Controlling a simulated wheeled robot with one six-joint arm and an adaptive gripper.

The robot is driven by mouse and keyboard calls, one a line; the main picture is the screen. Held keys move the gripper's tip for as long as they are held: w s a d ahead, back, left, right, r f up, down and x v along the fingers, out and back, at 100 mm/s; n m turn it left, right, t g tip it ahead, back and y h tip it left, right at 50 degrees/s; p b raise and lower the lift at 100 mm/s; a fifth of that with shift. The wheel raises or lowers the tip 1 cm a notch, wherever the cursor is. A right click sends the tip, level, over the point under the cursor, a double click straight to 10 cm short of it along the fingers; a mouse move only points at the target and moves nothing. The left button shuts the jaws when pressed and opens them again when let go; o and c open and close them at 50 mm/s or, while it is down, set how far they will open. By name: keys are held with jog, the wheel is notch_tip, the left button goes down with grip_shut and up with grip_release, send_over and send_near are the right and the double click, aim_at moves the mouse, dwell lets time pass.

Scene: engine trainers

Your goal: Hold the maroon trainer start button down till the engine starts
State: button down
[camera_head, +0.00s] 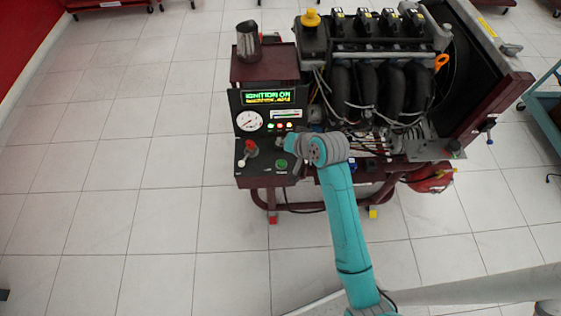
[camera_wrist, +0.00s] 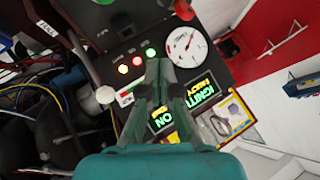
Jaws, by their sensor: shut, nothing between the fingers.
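The maroon trainer (camera_head: 265,70) carries a black control panel (camera_head: 257,178) with a display reading "IGNITION ON". A round green button (camera_head: 281,164) sits on the panel's lower shelf; I take it to be the start button, though its label is too small to read. In the wrist view only a green edge (camera_wrist: 105,2) shows at the top border. My gripper (camera_head: 282,144) is over the panel, just above the green button in the head picture. In the wrist view its fingers (camera_wrist: 163,68) are together and empty. I cannot see contact with the button.
A red-topped knob (camera_head: 250,146) stands left of the green button. A gauge (camera_head: 249,121) and lit lamps (camera_wrist: 137,60) are on the upright panel. A dark cup (camera_head: 248,41) stands on the trainer's top. The engine (camera_head: 370,80) with loose wires is to the right. Tiled floor at left is clear.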

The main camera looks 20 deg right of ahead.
aim_at(283, 163)
jog(key=shift+f, duration=4.4)
jog(key=shift+f, duration=0.15)
jog(key=shift+f, duration=0.25)
jog(key=shift+f, duration=0.6)
jog(key=shift+r, duration=0.2)
dwell(0.9)
jog(key=shift+r, duration=0.8)
jog(key=shift+r, duration=2.5)
